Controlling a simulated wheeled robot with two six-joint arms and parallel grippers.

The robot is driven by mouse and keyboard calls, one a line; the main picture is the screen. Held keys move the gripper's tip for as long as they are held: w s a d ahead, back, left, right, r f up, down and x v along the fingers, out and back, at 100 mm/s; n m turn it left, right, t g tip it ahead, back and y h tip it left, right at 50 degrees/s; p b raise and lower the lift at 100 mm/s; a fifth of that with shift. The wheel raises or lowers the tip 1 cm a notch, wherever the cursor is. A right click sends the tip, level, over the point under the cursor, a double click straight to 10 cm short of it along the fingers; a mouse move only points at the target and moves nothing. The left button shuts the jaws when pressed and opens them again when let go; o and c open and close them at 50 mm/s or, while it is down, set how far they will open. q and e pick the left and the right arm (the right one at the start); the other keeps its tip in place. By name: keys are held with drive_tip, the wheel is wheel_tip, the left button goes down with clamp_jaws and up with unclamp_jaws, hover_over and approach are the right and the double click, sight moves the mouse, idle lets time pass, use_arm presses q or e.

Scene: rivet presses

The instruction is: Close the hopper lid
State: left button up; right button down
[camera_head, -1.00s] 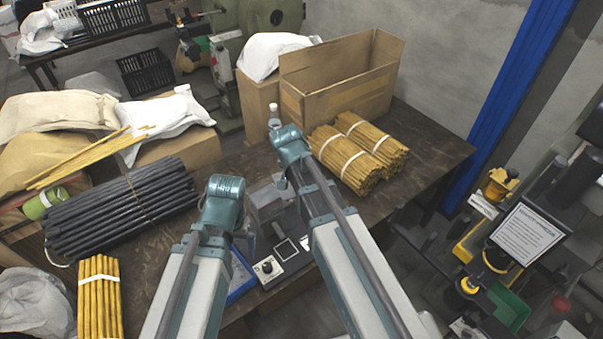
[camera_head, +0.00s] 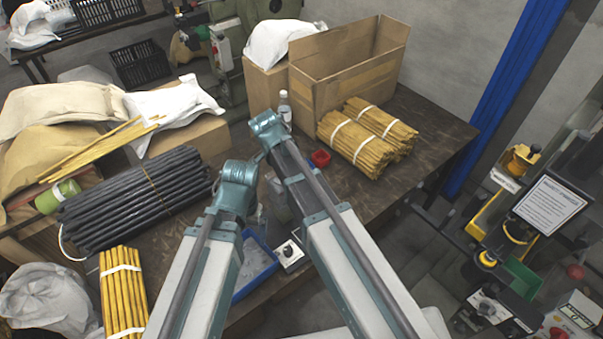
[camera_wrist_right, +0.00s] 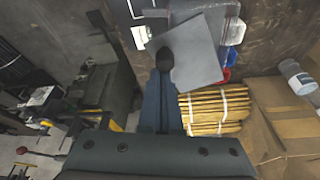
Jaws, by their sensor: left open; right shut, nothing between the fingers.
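In the right wrist view, a flat grey plate that looks like the hopper lid (camera_wrist_right: 195,55) lies at an angle ahead of my right gripper (camera_wrist_right: 163,84). A black knob (camera_wrist_right: 165,59) shows at its left edge. The shut, empty fingers point at this knob and overlap it in the picture; contact cannot be told. In the head view, the grey hopper (camera_head: 279,207) is mostly hidden behind my right arm. My left gripper (camera_head: 257,213) is open and small between the two arms, partly covered by its own wrist. The right fingers are hidden in the head view.
A control box (camera_head: 290,254) and blue tray (camera_head: 255,266) lie in front. Dark rods (camera_head: 140,195) lie left. Bare tabletop shows at right.

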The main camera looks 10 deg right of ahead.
drive_tip(key=shift+w+a, duration=0.25)
drive_tip(key=shift+a, duration=0.6)
drive_tip(key=shift+w+a, duration=0.2)
drive_tip(key=shift+a, duration=0.7)
drive_tip(key=shift+w, duration=0.1)
drive_tip(key=shift+w+a, duration=0.1)
drive_tip(key=shift+w, duration=0.7)
